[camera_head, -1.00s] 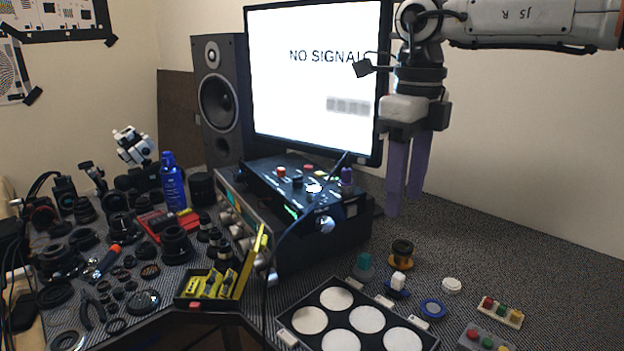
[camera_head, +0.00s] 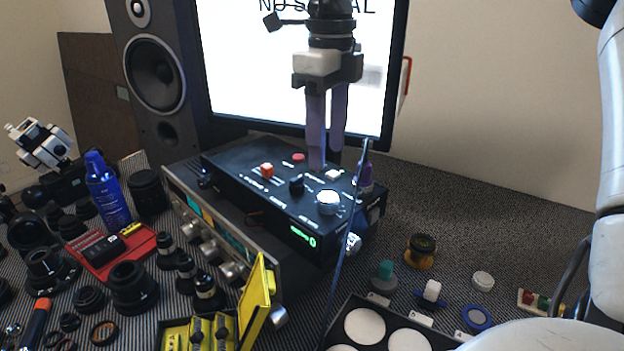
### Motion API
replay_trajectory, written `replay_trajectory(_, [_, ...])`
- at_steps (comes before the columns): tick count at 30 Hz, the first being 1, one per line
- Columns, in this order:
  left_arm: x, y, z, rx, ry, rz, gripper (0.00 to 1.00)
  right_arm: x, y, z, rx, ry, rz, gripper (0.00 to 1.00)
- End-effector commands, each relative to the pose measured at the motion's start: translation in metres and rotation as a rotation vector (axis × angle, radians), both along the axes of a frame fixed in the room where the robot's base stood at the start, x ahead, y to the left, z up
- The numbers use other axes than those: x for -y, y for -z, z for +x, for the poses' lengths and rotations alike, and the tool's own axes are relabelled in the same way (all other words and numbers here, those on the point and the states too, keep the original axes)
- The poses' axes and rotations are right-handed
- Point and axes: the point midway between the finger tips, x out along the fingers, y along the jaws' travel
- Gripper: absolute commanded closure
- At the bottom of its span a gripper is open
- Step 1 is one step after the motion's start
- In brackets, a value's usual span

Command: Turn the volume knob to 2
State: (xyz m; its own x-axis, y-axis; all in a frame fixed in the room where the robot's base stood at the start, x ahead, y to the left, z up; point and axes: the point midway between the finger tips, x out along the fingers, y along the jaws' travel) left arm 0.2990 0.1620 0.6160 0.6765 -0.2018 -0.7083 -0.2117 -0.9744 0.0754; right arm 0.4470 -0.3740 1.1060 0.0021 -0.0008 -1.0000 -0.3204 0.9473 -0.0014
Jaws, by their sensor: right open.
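A black control box (camera_head: 240,182) sits in front of the monitor. Its top carries a black knob (camera_head: 296,185), a white-topped knob (camera_head: 328,201), a red button (camera_head: 267,170) and small labels too blurred to read, so I cannot tell which knob is the volume knob. A small green display (camera_head: 303,237) on it seems to show 0. My right gripper (camera_head: 325,158) points down over the back of the box, its two purple fingers slightly apart with nothing between them. Its fingertips are behind the knobs in the picture; contact cannot be told. My left gripper is not in view.
The monitor (camera_head: 240,80) and a speaker (camera_head: 155,85) stand behind. A thin dark rod or cable (camera_head: 345,235) rises in front of the box. A yellow case (camera_head: 255,300), lenses and a blue bottle (camera_head: 107,190) crowd the left. Small coloured parts lie at right.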

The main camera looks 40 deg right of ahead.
Motion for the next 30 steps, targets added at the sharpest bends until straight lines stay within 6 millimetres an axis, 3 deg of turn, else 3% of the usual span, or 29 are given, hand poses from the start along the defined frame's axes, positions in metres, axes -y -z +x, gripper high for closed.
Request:
replay_trajectory(9, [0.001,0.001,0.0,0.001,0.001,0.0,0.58,0.0,0.06,-0.001,-0.005,0.001,0.003,0.52])
replay_trajectory(15, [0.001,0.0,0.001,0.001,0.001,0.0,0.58,0.0,0.084,-0.001,-0.003,0.002,0.0,0.52])
replay_trajectory(26, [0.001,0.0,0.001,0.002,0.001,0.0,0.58,0.0,0.091,0.0,-0.001,0.002,0.001,0.52])
replay_trajectory(30, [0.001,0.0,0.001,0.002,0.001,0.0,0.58,0.0,0.091,0.0,-0.001,0.002,0.001,0.71])
